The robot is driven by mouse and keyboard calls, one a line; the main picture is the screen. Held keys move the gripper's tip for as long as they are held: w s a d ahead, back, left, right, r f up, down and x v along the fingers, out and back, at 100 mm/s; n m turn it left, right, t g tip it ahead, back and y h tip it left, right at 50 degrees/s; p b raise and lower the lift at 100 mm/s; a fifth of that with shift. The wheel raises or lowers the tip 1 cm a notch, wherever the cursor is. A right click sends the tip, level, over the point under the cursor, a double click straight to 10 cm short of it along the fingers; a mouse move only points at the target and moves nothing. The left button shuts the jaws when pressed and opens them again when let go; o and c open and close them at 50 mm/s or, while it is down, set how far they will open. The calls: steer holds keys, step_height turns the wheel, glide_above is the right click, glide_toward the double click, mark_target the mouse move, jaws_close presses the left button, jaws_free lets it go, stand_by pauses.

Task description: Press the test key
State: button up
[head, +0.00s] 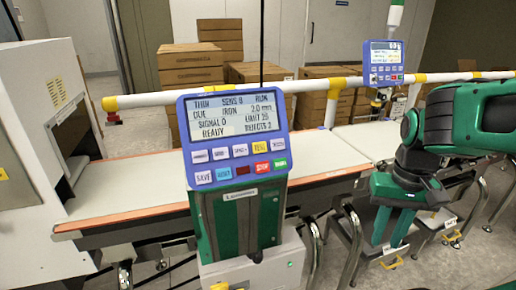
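A blue control panel (233,134) stands on a green post in the middle of the head view, its screen lit with "READY" at the bottom. Below the screen are two rows of keys. A yellow key (260,147) sits in the upper row on the right; its small lettering is blurred but looks like the test key. My gripper (389,243) hangs at the right, pointing down, well apart from the panel. Its two green fingers are apart with nothing visible between them.
A red stop key (262,167) and a green key (280,164) sit just below the yellow key. A conveyor belt (130,182) runs behind the panel, with a white-and-yellow rail (150,97) above it. A second blue panel (384,62) and stacked cartons (190,65) stand farther back.

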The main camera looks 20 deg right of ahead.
jaws_close()
stand_by(1.5)
